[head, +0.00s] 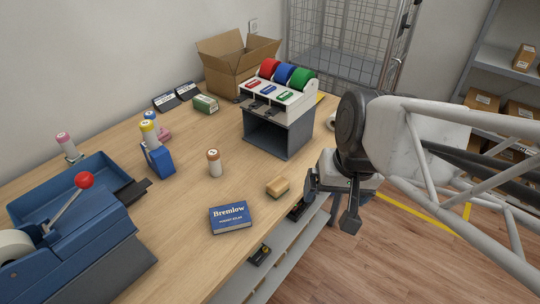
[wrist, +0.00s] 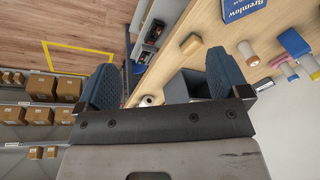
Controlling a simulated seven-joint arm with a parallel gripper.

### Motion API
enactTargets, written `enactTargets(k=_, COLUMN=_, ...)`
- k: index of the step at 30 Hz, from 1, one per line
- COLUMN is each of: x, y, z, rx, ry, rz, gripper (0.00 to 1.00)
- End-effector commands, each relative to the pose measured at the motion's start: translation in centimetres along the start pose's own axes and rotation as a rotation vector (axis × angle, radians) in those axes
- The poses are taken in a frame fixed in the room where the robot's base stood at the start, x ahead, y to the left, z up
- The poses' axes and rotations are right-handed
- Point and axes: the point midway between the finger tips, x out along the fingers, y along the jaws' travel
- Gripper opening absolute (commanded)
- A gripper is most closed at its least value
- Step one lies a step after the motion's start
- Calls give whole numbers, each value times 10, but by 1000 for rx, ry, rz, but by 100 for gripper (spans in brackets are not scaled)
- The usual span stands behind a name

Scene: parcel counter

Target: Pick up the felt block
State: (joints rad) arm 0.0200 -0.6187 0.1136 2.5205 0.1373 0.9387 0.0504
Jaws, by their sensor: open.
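The felt block (head: 278,186) is a small tan block lying flat on the wooden counter near its front edge. In the wrist view it shows as a pale block (wrist: 191,43), ahead of the fingers and right of the middle. My gripper (head: 330,203) hangs beyond the counter's front edge, to the right of the block and apart from it. Its two dark blue, ribbed fingers stand wide apart in the wrist view (wrist: 160,78), with nothing between them.
A blue Bremlow box (head: 230,217) lies left of the block. A grey tape dispenser stand (head: 281,138) rises behind the block. A shelf under the counter (head: 262,268) holds dark items. Bare counter surrounds the block.

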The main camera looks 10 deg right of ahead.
Motion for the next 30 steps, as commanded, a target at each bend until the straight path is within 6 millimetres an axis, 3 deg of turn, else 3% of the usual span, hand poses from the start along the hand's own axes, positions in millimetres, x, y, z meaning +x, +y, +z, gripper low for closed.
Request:
enactTargets(k=8, x=41, y=-31, z=-5, rx=313, ry=-112, rz=-225, gripper=94)
enactTargets(k=18, x=83, y=-63, z=-26, rx=772, ry=-256, rz=-497, gripper=94)
enactTargets(k=30, x=130, y=-72, z=-68, rx=1354, ry=-401, rz=-773, gripper=94)
